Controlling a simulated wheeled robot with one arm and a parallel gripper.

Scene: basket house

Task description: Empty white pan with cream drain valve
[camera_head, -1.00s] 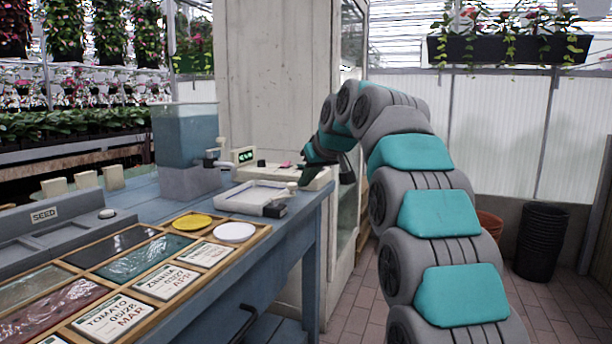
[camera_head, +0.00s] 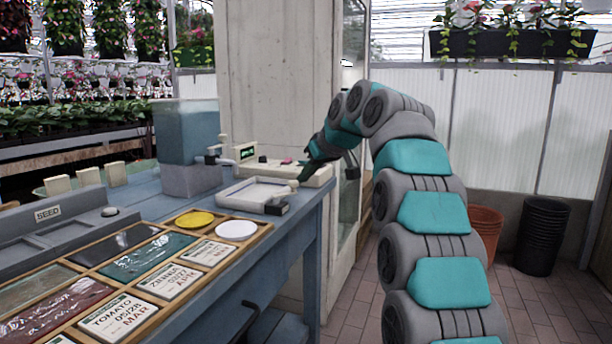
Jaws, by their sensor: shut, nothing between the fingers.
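The white pan (camera_head: 236,192) sits on the blue bench near its right end. It is a shallow tray, and its inside looks pale; I cannot tell whether liquid is in it.
A blue water tank (camera_head: 187,135) with a tap stands behind the pan. A cream box with a green display (camera_head: 247,152) is at the back. A wooden seed tray (camera_head: 180,262), a yellow disc (camera_head: 194,218) and a white disc (camera_head: 236,230) lie in front. Pots (camera_head: 540,237) stand on the floor at right.

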